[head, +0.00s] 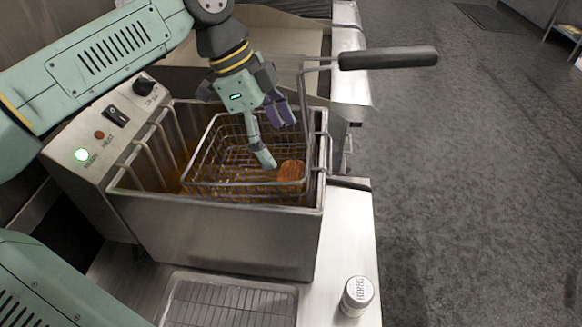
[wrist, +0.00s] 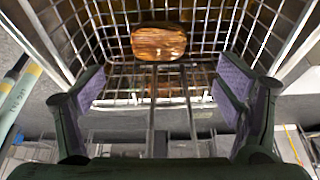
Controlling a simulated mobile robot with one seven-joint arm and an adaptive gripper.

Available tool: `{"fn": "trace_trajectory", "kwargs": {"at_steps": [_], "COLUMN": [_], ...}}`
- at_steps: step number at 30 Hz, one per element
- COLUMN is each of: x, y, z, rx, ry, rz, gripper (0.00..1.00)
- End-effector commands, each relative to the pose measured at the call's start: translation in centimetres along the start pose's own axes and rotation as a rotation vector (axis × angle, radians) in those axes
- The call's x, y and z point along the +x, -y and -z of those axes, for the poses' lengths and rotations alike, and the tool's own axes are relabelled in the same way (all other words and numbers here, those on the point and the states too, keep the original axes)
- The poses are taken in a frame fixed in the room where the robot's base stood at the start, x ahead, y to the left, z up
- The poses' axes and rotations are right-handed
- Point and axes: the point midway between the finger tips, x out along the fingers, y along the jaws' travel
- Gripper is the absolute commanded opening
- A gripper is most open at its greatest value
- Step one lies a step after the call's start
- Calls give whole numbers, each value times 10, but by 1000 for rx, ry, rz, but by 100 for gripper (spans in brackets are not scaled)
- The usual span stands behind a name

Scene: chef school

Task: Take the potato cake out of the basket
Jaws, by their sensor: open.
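The potato cake (head: 291,172) is a browned, rounded piece inside the wire basket (head: 232,185), near its front right corner. In the wrist view the potato cake (wrist: 158,42) shows ahead of my gripper, near the top middle, against the basket mesh (wrist: 205,22). My gripper (head: 272,142) reaches down into the basket from above, just left of the cake. In the wrist view its two purple-padded fingers (wrist: 160,88) are wide apart with nothing held between them. The cake looks apart from both fingers.
The basket sits in a steel fryer (head: 215,240) with oil, and its black handle (head: 388,58) sticks out to the right. A control panel (head: 105,135) is at the left.

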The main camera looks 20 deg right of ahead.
Motion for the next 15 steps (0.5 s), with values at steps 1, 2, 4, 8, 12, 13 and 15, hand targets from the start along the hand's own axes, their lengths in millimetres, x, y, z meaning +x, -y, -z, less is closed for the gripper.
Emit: {"fn": "trace_trajectory", "kwargs": {"at_steps": [1, 2, 4, 8, 12, 13, 15], "x": [7, 11, 20, 28, 43, 48, 59], "y": [0, 0, 0, 0, -2, -2, -2], "z": [1, 0, 0, 0, 1, 0, 0], "rx": [2, 2, 2, 1, 4, 3, 3], "ry": [-1, 0, -1, -1, -3, -3, -2], "rz": [-2, -2, -1, 0, -3, -2, -2], "gripper": [86, 86, 86, 86, 86, 86, 86]}}
